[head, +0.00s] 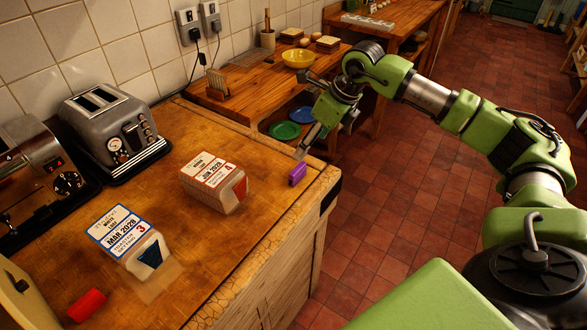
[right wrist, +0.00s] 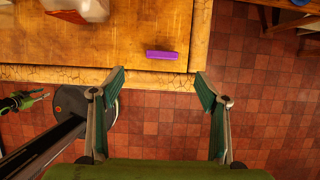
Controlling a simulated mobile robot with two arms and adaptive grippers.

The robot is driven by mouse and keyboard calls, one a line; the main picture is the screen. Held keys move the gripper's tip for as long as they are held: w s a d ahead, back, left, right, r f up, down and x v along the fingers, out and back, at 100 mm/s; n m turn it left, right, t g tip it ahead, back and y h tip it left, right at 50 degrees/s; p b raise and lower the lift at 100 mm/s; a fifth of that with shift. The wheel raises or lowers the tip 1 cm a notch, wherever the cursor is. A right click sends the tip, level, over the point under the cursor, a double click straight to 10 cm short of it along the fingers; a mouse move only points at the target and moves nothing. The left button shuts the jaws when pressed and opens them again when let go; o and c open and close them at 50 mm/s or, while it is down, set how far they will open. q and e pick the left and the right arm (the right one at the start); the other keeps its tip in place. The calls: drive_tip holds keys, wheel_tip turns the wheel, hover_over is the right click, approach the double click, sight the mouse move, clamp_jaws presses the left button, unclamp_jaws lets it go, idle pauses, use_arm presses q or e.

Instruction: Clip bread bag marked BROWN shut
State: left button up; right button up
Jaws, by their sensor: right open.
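Two bagged loaves lie on the wooden counter. The rear bag (head: 228,190) has a red-bordered label with JUN 2028 and 4; its small name line is hard to read but looks like BROWN. The nearer bag (head: 148,253) has a blue-bordered label with MAR 2028 and 3. A purple clip (head: 297,174) lies near the counter's right edge, right of the rear bag. A red clip (head: 87,305) lies front left. My right gripper (head: 306,120) is open and empty above the purple clip, which shows between its fingers in the right wrist view (right wrist: 160,54). A green and dark part at that view's left may be my left gripper.
A toaster (head: 115,130) and another metal appliance (head: 40,165) stand at the counter's left against the tiled wall. A further wooden counter holds a yellow bowl (head: 298,58) and bread. Green and blue plates sit below it. Bare counter surrounds the purple clip.

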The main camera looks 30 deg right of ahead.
drive_tip(key=p, duration=0.2)
hover_over(298, 168)
drive_tip(key=s, duration=0.2)
wheel_tip(298, 168, down, 7)
drive_tip(key=shift+w+d+f, duration=0.1)
drive_tip(key=shift+d+f, duration=0.05)
drive_tip(key=p+x, duration=0.2)
drive_tip(key=x, duration=0.3)
drive_tip(key=shift+d+f+p, duration=0.1)
drive_tip(key=shift+d+p, duration=0.1)
drive_tip(key=shift+p, duration=0.15)
drive_tip(key=shift+f, duration=0.3)
drive_tip(key=c, duration=0.8)
